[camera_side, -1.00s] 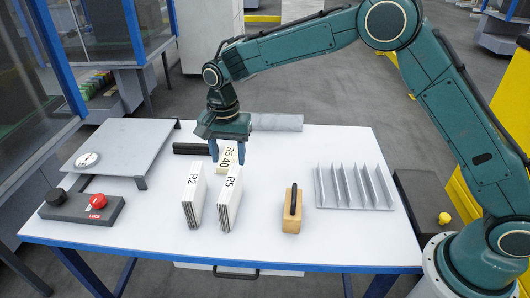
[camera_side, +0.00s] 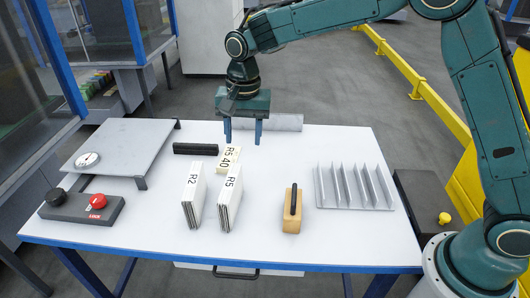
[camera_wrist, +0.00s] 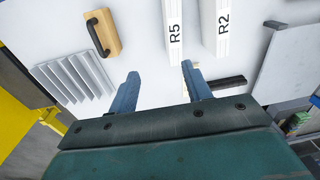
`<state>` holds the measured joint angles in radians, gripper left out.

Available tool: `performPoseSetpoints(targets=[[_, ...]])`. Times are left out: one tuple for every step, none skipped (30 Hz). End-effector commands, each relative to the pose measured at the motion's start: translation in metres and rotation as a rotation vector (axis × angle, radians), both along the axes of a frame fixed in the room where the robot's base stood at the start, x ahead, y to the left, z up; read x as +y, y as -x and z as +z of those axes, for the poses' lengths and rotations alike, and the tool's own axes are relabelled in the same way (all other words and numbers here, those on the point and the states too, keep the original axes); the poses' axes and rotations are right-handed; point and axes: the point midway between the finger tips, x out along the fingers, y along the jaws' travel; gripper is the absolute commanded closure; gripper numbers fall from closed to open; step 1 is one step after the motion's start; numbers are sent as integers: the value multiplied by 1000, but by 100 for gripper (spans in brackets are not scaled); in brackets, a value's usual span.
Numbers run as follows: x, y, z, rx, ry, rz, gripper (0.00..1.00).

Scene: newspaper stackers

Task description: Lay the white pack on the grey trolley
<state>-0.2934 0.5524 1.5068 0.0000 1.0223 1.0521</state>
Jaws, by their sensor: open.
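Two white packs stand upright on the white table, one marked R2 (camera_side: 191,200) and one marked R5 (camera_side: 230,203). In the wrist view they show as R5 (camera_wrist: 173,52) and R2 (camera_wrist: 222,38). A cream block marked R5 40 (camera_side: 227,158) is just behind the R5 pack. A grey flat platform (camera_side: 125,147) on short legs is at the left; I cannot tell whether it is the trolley. My gripper (camera_side: 243,139) is open and empty, above the table behind the packs. Its spread fingers (camera_wrist: 160,72) also show in the wrist view.
A wooden block with a black handle (camera_side: 291,222) and a grey slotted rack (camera_side: 353,186) are to the right. A black bar (camera_side: 195,149) and grey roll (camera_side: 275,122) lie at the back. A dial (camera_side: 87,160) and control box with red button (camera_side: 82,207) are left. The front right is clear.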

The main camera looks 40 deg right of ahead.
Motion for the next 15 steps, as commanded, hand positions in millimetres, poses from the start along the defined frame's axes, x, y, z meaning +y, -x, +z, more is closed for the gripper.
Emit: performPoseSetpoints(targets=[[-8, 8, 14, -17, -3, 20, 51], [-13, 12, 22, -25, -4, 33, 51], [-18, 18, 30, -37, -4, 53, 51], [-23, 23, 37, -46, -5, 69, 51], [-27, 28, 44, -56, -4, 83, 51], [-32, 35, 52, -67, -5, 102, 51], [-37, 41, 58, -76, -4, 118, 51], [-41, 46, 63, -85, -3, 132, 51], [-46, 53, 71, -97, -2, 152, 51], [-50, 59, 75, -105, -1, 167, 51], [-54, 65, 80, -113, 0, 181, 51], [-59, 73, 87, -126, 3, 201, 51], [-63, 80, 91, -133, 5, 215, 51], [-67, 86, 95, -142, 7, 231, 51], [-72, 94, 101, -154, 11, 250, 51]])
